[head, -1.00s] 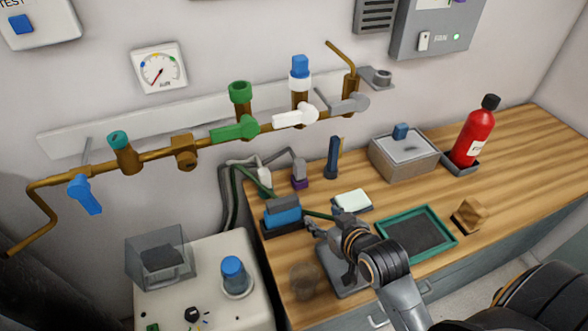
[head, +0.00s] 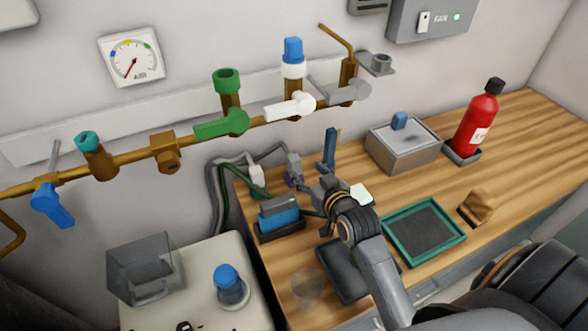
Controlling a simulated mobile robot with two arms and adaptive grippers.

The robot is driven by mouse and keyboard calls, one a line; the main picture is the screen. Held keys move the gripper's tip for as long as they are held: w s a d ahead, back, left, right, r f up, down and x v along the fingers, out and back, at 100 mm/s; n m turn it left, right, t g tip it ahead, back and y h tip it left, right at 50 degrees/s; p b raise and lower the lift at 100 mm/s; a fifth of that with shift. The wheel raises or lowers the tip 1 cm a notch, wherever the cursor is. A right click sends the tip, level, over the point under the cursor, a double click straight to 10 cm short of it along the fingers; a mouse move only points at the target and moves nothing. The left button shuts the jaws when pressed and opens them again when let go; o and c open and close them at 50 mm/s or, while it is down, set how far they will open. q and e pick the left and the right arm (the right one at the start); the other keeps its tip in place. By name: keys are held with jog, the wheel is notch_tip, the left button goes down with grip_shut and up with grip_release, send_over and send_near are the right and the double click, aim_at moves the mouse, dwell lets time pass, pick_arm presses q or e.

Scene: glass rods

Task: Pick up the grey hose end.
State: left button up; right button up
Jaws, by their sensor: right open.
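The grey hose end (head: 293,165), a grey block with a purple band, stands at the back of the wooden bench, at the end of a grey hose. My right gripper (head: 302,189) is open, with its fingers just in front of and to the right of the purple band. I cannot tell whether the fingers touch it or are around it; they partly hide its base. My left gripper is not in view.
A white hose end (head: 255,174) with a green hose stands left of the grey one. A blue block (head: 281,217) in a dark holder sits in front. A dark blue upright tool (head: 330,148) stands close right. A green-rimmed tray (head: 425,232) lies right of my arm.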

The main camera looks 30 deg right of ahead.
aim_at(296, 160)
jog(key=x, duration=0.9)
jog(key=shift+w+f+p, duration=0.1)
jog(key=shift+f+p, duration=0.05)
jog(key=shift+p, duration=0.2)
jog(key=shift+c, duration=0.4)
grip_shut()
